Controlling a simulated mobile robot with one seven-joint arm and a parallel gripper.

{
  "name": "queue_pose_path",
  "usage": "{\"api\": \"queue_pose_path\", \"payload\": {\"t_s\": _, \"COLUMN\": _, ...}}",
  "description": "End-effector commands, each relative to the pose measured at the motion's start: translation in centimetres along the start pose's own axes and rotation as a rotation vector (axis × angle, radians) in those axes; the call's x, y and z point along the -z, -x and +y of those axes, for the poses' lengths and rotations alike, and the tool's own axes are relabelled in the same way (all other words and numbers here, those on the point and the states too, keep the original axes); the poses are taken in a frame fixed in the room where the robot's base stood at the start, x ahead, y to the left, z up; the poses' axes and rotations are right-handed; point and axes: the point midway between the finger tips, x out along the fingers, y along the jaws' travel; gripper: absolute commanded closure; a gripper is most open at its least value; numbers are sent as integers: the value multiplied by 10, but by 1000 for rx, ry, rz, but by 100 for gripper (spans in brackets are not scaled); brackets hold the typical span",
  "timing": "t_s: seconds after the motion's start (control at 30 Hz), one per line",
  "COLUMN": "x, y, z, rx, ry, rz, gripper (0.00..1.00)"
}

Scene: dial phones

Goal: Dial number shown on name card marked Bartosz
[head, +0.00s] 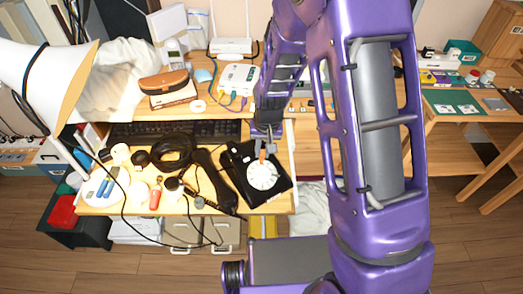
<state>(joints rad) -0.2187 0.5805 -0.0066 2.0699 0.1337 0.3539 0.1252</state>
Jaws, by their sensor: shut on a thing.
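A black phone (275,196) with a round white dial (263,175) lies at the right end of the desk's front part. My gripper (263,150) is over the upper edge of the dial, pointing down. It is shut on a small orange stick-like thing (262,156), whose lower end is at or just above the dial; I cannot tell if it touches. The dial's digits are too small to read. A black handset (215,180) lies left of the phone. No name card marked Bartosz can be made out.
A dark keyboard (180,131), a coiled black cable (172,152) and several small items crowd the desk left of the phone. A white lamp (45,75) leans in at the left. A white router box (238,78) stands behind. Another wooden table (437,132) stands at the right.

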Motion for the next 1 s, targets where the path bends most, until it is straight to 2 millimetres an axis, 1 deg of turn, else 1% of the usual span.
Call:
{"api": "queue_pose_path", "payload": {"t_s": 0.17, "x": 0, "y": -1, "z": 3, "rx": 0, "ry": -1, "rz": 1, "gripper": 100}}
{"api": "queue_pose_path", "payload": {"t_s": 0.4, "x": 1, "y": -2, "z": 13, "rx": 0, "ry": -2, "rz": 1, "gripper": 100}}
{"api": "queue_pose_path", "payload": {"t_s": 0.73, "x": 0, "y": -2, "z": 14, "rx": 0, "ry": -1, "rz": 0, "gripper": 100}}
{"api": "queue_pose_path", "payload": {"t_s": 1.0, "x": -4, "y": -5, "z": 24, "rx": -1, "ry": -1, "rz": 0, "gripper": 100}}
